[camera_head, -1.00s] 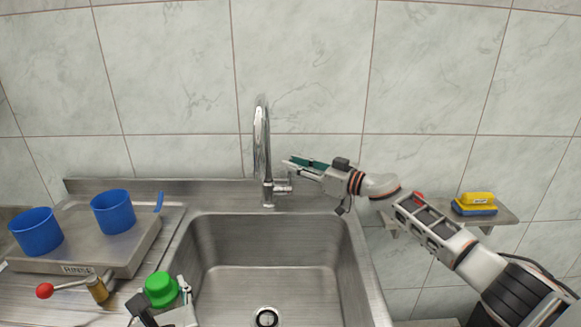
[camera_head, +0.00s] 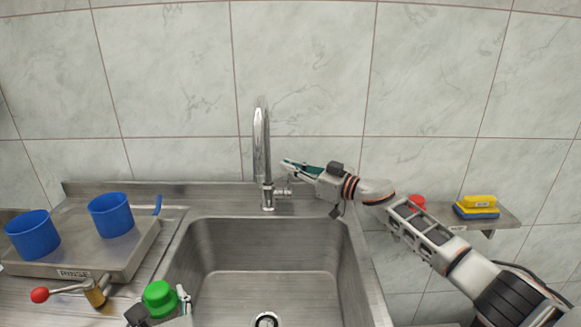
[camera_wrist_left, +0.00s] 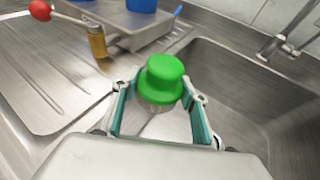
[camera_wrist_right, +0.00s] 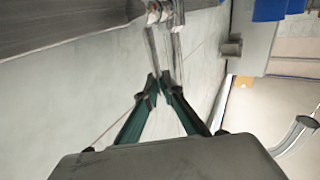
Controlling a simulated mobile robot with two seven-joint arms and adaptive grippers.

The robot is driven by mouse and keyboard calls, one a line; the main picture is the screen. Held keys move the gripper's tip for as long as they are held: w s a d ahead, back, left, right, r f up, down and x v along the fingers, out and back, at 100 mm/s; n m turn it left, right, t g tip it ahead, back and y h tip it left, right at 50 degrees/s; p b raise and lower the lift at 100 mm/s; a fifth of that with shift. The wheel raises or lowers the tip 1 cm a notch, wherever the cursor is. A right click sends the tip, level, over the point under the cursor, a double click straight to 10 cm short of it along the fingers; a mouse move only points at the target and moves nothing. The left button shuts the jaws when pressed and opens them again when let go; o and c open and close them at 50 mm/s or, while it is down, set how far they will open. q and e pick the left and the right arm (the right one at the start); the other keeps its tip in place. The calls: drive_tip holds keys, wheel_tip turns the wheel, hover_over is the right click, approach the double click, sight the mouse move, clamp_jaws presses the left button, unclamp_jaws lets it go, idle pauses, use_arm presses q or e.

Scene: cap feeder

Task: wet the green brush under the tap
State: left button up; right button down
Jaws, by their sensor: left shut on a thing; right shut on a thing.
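The green brush (camera_head: 160,297) has a round green knob on top. My left gripper (camera_wrist_left: 160,100) is shut on it, with a finger on each side below the knob; its lower part is mostly hidden. The brush is at the sink's left front edge, to the left of the drain. The chrome tap (camera_head: 262,150) stands at the back of the sink (camera_head: 270,245). My right gripper (camera_head: 286,170) is beside it on the right, shut at the thin tap lever (camera_wrist_right: 152,48), which is partly hidden by the fingers. I see no water running from the tap.
Two blue cups (camera_head: 110,215) stand on a steel rinse unit (camera_head: 85,262) at the left. A red-knobbed lever (camera_head: 40,295) sticks out in front of it. A yellow and blue sponge (camera_head: 478,206) and a red object (camera_head: 416,202) are on the right shelf. The sink basin is empty.

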use_arm(q)
drive_tip(key=shift+f, duration=0.2)
use_arm(e)
drive_tip(key=shift+s+n, duration=0.25)
drive_tip(key=shift+n, duration=0.05)
drive_tip(key=c, duration=2.2)
unclamp_jaws()
drive_tip(key=shift+y, duration=0.3)
drive_tip(key=shift+d, duration=0.1)
drive_tip(key=v, duration=1.2)
drive_tip(key=shift+s, duration=0.1)
drive_tip(key=shift+f, duration=0.15)
